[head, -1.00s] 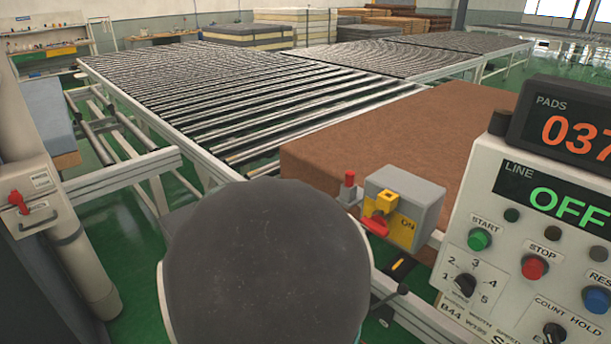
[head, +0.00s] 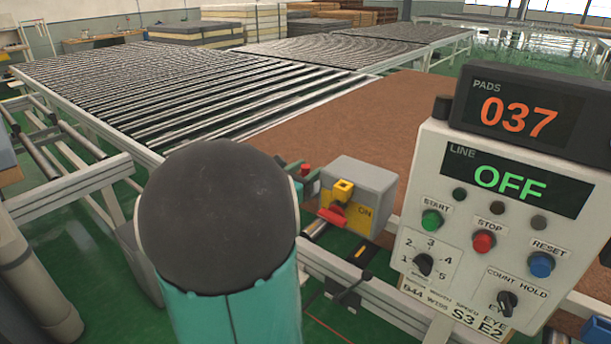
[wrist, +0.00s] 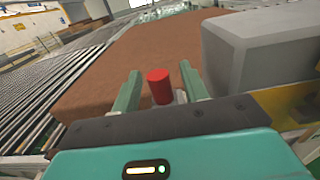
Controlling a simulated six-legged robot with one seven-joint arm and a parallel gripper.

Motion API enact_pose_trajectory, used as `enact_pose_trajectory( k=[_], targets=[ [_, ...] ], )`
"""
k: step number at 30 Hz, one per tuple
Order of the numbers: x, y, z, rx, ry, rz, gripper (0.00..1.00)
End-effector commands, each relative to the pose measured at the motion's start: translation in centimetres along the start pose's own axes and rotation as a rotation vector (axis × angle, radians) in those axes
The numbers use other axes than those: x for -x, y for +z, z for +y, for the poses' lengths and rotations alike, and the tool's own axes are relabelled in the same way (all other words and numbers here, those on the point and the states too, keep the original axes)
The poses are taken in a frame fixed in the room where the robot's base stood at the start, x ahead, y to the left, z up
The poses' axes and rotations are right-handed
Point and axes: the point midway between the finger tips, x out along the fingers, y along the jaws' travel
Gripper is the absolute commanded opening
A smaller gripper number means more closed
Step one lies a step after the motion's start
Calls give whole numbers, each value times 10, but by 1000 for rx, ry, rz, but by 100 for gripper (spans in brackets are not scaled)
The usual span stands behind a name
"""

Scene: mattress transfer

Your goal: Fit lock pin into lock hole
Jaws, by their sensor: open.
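A red cylindrical cap, which appears to be the lock pin (wrist: 160,87), stands upright between the fingers of my gripper (wrist: 162,92) in the wrist view. The fingers are open, one on each side, with gaps visible beside the cap. In the head view, the red cap (head: 305,169) shows beside the grey switch box, next to my green fingers (head: 297,178), partly hidden by my arm. The switch box (head: 365,183) has a yellow plate marked ON, a yellow block (head: 343,190) and a red handle (head: 332,215). I cannot make out the lock hole.
The grey box (wrist: 262,55) is close to the right of my gripper in the wrist view. A brown pad (head: 400,110) lies behind it. A control panel (head: 480,240) reading OFF stands at the right. A roller conveyor (head: 190,90) stretches behind, with a black-handled lever (head: 352,288) below the box.

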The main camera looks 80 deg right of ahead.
Motion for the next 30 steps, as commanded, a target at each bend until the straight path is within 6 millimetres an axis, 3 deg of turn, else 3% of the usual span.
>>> enact_pose_trajectory(
  k=[5, 9, 12, 22, 30],
  targets=[
    [0, 0, 0, 0, 0, 0, 42],
    [0, 0, 0, 0, 0, 0, 15],
    [0, 0, 0, 0, 0, 0, 0],
    [0, 7, 0, -3, 0, -2, 0],
    [1, 56, 0, -8, 1, -4, 0]
  ],
)
